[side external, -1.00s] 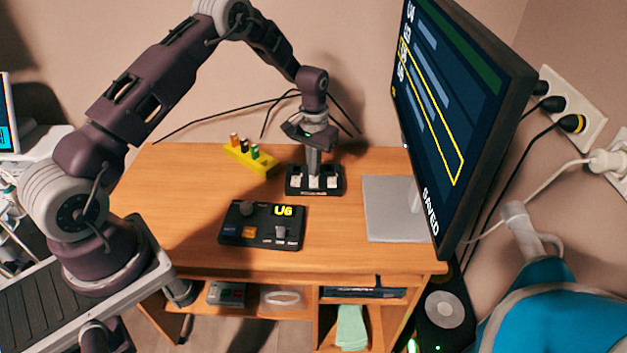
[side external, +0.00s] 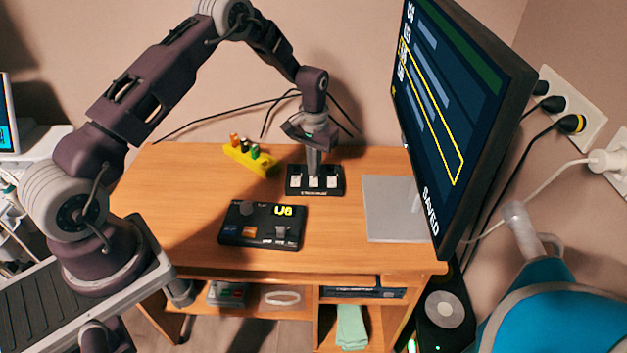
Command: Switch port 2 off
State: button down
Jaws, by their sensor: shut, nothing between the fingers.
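A small black switch box (side external: 315,192) with a row of three white rockers sits on the desk, left of the monitor's foot. My gripper (side external: 314,172) points straight down over it, shut and empty, with its tips at or just above the middle rocker (side external: 314,182). I cannot tell whether they touch. The left rocker (side external: 296,182) and right rocker (side external: 332,182) show on either side of the fingers. The port labels and the rockers' tilt are too small to read.
A black control box (side external: 262,225) with a knob and a yellow "U6" display lies in front. A yellow holder (side external: 250,159) with several coloured pegs stands behind left. The monitor (side external: 460,120), showing "SAVED", stands close on the right on its grey foot (side external: 390,220). Cables run behind.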

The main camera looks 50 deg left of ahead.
jog(key=shift+r, duration=2.95)
jog(key=s+d+r+t, duration=0.1)
jog(key=s+d+r, duration=0.1)
jog(key=s+r, duration=0.35)
jog(key=s+d+r+m+t, duration=0.1)
jog(key=s+d+r, duration=0.1)
jog(key=r, duration=0.7)
jog(key=s+d+r+t, duration=0.1)
jog(key=s+d+r, duration=0.1)
jog(key=s+r, duration=0.35)
jog(key=s+d+r+m+t, duration=0.1)
jog(key=s+d+r, duration=0.1)
jog(key=s, duration=0.8)
jog(key=s+d+r+m+t, duration=0.1)
jog(key=s+d+r, duration=0.1)
jog(key=s, duration=0.8)
jog(key=shift+s+d+r+t, duration=0.3)
jog(key=shift+s+d+r, duration=0.1)
jog(key=shift+r, duration=0.05)
